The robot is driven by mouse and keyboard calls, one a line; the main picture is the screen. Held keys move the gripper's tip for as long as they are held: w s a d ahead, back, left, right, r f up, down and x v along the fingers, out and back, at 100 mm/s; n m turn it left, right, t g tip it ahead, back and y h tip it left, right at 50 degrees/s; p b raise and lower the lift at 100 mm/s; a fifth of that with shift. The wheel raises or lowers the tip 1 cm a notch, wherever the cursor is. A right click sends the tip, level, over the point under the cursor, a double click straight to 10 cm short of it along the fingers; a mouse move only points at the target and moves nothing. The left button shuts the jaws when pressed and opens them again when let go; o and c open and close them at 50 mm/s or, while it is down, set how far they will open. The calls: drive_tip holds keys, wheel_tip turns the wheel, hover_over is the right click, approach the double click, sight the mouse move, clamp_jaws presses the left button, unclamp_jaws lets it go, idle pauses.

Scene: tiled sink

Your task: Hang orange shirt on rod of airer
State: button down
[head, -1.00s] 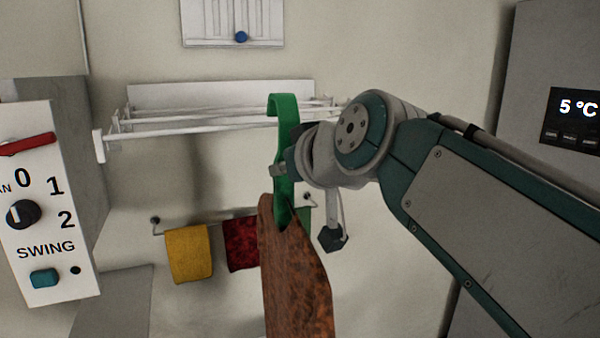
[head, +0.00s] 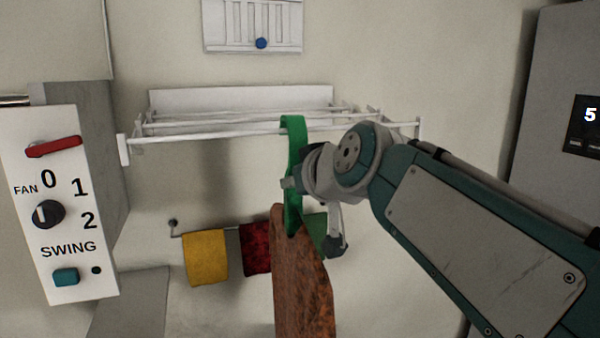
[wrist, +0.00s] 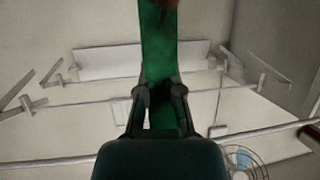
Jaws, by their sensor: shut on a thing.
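The orange-brown shirt (head: 303,285) hangs from a green hanger (head: 293,170) in the head view. My gripper (head: 292,183) is shut on the hanger's green stem, which also shows between the fingers in the wrist view (wrist: 158,50). The hanger's hook top overlaps the front rods of the white wall airer (head: 200,134) in the head view. I cannot tell whether the hook touches a rod or is only in front of it. In the wrist view the airer's rods (wrist: 80,103) run across behind the gripper. Most of the shirt is out of the wrist view.
A yellow towel (head: 205,258) and a dark red towel (head: 256,247) hang on a lower wall rail, with a green cloth (head: 314,228) beside them. A panel with a fan knob (head: 62,215) stands at the left. A grey cabinet (head: 560,60) is at the right.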

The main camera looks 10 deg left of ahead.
drive_tip(key=shift+f, duration=0.25)
drive_tip(key=c, duration=0.7)
unclamp_jaws()
drive_tip(key=v, duration=1.2)
drive_tip(key=s+d+f+m+g+h, duration=0.1)
drive_tip(key=s+d+f+m+h, duration=0.1)
drive_tip(key=d+f, duration=0.4)
drive_tip(key=s+d+f+m+g+h, duration=0.2)
drive_tip(key=d+f, duration=0.5)
drive_tip(key=f, duration=0.7)
drive_tip(key=s+d+f+m+g+h, duration=0.1)
drive_tip(key=s+d+f+m+h, duration=0.3)
drive_tip(key=s+d+f, duration=0.3)
wheel_tip(320, 180, down, 4)
drive_tip(key=shift+s+r+g+h, duration=0.1)
drive_tip(key=shift+s+g+h, duration=0.2)
drive_tip(key=shift+h, duration=0.1)
